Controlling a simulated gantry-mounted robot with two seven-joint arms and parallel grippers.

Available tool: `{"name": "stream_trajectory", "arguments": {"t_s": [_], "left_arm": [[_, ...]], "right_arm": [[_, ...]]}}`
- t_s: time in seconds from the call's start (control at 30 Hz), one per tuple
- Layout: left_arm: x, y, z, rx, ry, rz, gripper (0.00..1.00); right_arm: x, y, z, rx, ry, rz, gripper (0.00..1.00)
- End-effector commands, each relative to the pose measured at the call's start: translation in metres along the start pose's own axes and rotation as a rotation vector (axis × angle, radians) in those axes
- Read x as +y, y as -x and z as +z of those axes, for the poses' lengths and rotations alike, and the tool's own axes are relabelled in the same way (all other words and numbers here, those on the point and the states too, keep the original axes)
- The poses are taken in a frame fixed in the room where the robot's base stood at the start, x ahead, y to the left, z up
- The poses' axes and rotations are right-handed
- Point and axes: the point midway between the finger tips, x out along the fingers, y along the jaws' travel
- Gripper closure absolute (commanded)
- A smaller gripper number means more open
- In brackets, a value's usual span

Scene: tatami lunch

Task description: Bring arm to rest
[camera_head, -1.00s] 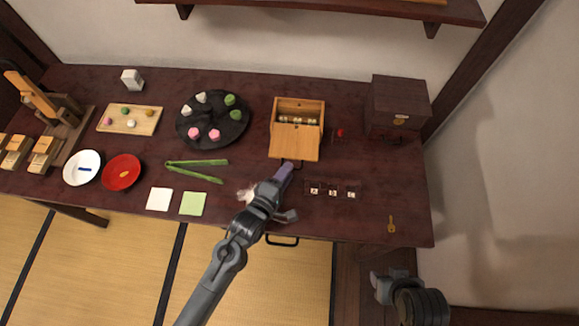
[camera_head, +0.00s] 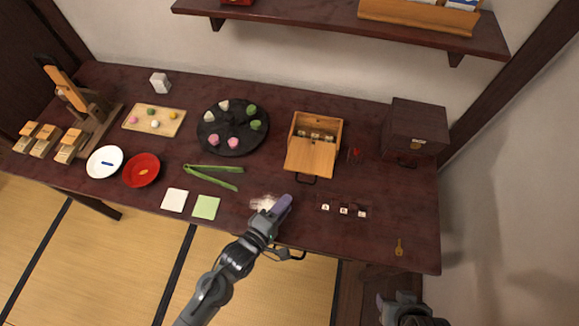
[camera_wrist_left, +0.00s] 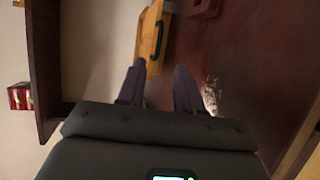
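My left gripper (camera_head: 284,203) is above the front part of the dark wooden table (camera_head: 390,215), nearer the viewer than the small wooden box. In the left wrist view its two fingers (camera_wrist_left: 159,75) stand apart with nothing between them, so it is open and empty. My right gripper (camera_head: 396,299) is at the lower right, off the table's front edge, partly cut off by the frame; its fingers are not clear.
The wooden box (camera_head: 310,157) with a dark handle stands just beyond my left gripper. Green tongs (camera_head: 212,182), a crumpled clear item (camera_head: 263,203) and small lettered tiles (camera_head: 343,211) lie around it. A key (camera_head: 399,247) lies at the right. A shelf (camera_head: 330,22) overhangs the back.

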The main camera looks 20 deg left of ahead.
Motion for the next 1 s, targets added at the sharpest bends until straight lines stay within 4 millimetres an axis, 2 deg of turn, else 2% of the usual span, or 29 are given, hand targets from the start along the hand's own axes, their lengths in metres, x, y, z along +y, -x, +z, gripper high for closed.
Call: {"name": "stream_trajectory", "arguments": {"t_s": [0.17, 0.27, 0.37, 0.53, 0.67, 0.8, 1.0], "left_arm": [[-0.009, 0.006, -0.001, 0.001, 0.0, -0.018, 0.65], [0.006, 0.019, -0.011, 0.019, -0.016, -0.01, 0.65], [0.013, 0.033, -0.025, 0.045, -0.114, -0.099, 0.65], [0.013, 0.065, -0.045, 0.034, -0.463, -0.358, 0.65], [0.01, 0.1, -0.056, -0.07, -0.775, -0.59, 0.65], [0.005, 0.137, -0.061, -0.258, -1.057, -0.791, 0.65], [-0.014, 0.181, -0.059, -0.61, -1.346, -0.968, 0.65]], "right_arm": [[0.0, 0.0, 0.0, 0.0, 0.0, 0.0, 0.52], [0.0, 0.001, -0.001, 0.002, -0.001, 0.0, 0.52], [0.0, 0.001, -0.001, 0.002, -0.002, -0.001, 0.52], [-0.002, 0.001, -0.001, 0.002, -0.006, -0.005, 0.52], [-0.002, 0.001, -0.002, 0.003, -0.008, -0.007, 0.52], [-0.002, 0.001, -0.001, 0.003, -0.009, -0.007, 0.52], [-0.002, 0.001, -0.001, 0.002, -0.008, -0.007, 0.52]]}}
